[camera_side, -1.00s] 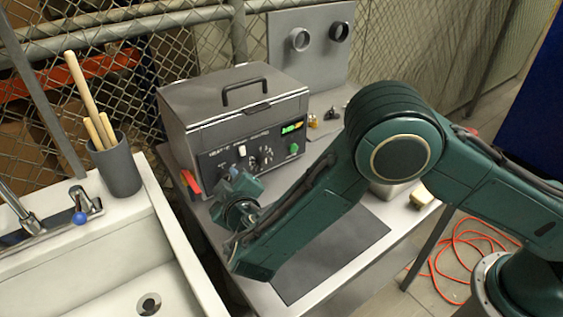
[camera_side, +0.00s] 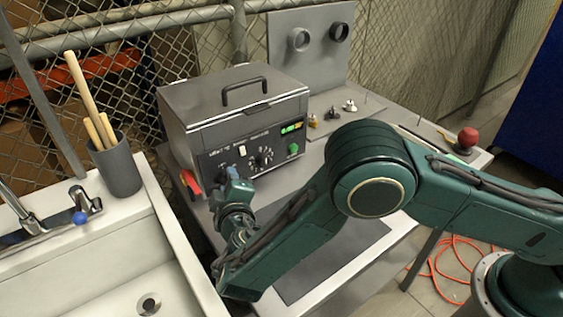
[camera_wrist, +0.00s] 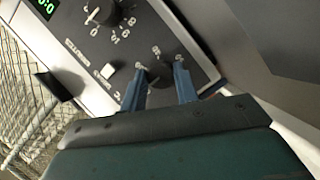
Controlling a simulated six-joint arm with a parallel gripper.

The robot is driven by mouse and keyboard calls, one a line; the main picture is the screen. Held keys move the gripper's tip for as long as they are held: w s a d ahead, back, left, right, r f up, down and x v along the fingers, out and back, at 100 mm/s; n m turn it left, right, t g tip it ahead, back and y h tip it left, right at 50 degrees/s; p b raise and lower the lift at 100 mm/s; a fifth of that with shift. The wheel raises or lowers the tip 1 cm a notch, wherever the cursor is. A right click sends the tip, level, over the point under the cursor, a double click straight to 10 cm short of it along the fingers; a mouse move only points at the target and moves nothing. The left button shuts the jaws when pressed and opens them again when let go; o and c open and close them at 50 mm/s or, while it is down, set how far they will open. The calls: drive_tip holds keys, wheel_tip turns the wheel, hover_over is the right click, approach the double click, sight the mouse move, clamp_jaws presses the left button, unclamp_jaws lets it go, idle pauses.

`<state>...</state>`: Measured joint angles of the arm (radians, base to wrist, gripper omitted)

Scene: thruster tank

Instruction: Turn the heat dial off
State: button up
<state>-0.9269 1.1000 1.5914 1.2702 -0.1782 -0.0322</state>
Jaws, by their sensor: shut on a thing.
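The grey tank unit (camera_side: 190,125) stands on the bench, its dark control panel (camera_side: 210,163) facing the front. My gripper (camera_wrist: 160,66) is at the lower left of the panel. Its two blue fingers are shut on a small dark dial (camera_wrist: 163,71), which I take as the heat dial; its label and pointer are too small or covered to read. In the side view, my gripper (camera_side: 229,174) hides most of this dial. A larger numbered dial (camera_side: 262,158) sits to its right, and it also shows in the wrist view (camera_wrist: 103,12), clear of the fingers.
A white switch (camera_side: 242,152), a green button (camera_side: 294,148) and a lit green display (camera_side: 292,128) are on the panel. A red handle (camera_side: 190,183) juts out left of my gripper. A sink (camera_side: 110,265) lies left, and a red mushroom button (camera_side: 467,137) stands on the bench at right.

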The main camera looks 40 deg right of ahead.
drive_tip(key=o, duration=1)
drive_tip(key=shift+s, duration=0.15)
drive_tip(key=shift+v, duration=3.65)
